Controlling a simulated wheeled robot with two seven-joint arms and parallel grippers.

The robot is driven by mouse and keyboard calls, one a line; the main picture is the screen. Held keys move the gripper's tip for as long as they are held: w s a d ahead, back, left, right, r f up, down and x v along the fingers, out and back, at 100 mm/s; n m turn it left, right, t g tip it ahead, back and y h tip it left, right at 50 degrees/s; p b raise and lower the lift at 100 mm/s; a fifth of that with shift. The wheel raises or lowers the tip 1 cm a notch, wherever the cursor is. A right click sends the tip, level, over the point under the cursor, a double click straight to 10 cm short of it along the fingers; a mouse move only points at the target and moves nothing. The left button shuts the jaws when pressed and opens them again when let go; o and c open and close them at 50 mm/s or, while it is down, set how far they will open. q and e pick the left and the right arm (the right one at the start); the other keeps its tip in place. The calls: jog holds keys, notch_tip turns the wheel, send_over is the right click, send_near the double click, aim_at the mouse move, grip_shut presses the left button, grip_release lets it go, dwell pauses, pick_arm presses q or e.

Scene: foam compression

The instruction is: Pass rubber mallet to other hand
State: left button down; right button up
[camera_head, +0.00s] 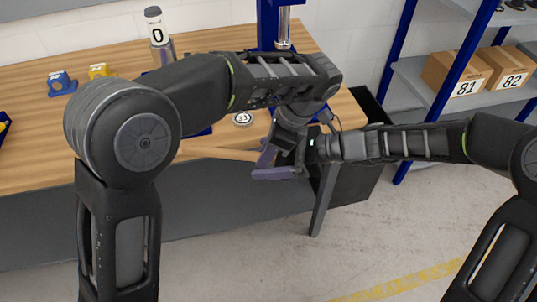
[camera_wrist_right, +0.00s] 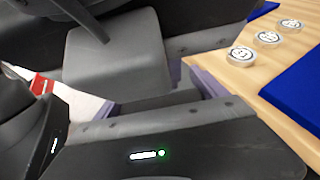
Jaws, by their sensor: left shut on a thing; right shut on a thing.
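My left gripper (camera_head: 288,138) reaches down from the wrist of the arm that crosses above the bench. My right gripper (camera_head: 272,166) comes in from the right with purple fingers, and the two meet just off the bench's front edge. Both are shut on the rubber mallet, which is mostly hidden between them. In the right wrist view, dark grey parts and purple fingers fill the close range; I cannot clearly tell the mallet's head there.
Several discs show in the right wrist view (camera_wrist_right: 240,55). A shelf with boxes (camera_head: 457,73) stands at the right. Floor in front is clear.

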jog(key=c, duration=0.7)
pick_arm(q)
jog(key=c, duration=1.2)
grip_release()
pick_arm(e)
jog(key=shift+c, duration=0.6)
pick_arm(q)
jog(key=shift+o, duration=0.2)
jog(key=shift+a, duration=0.1)
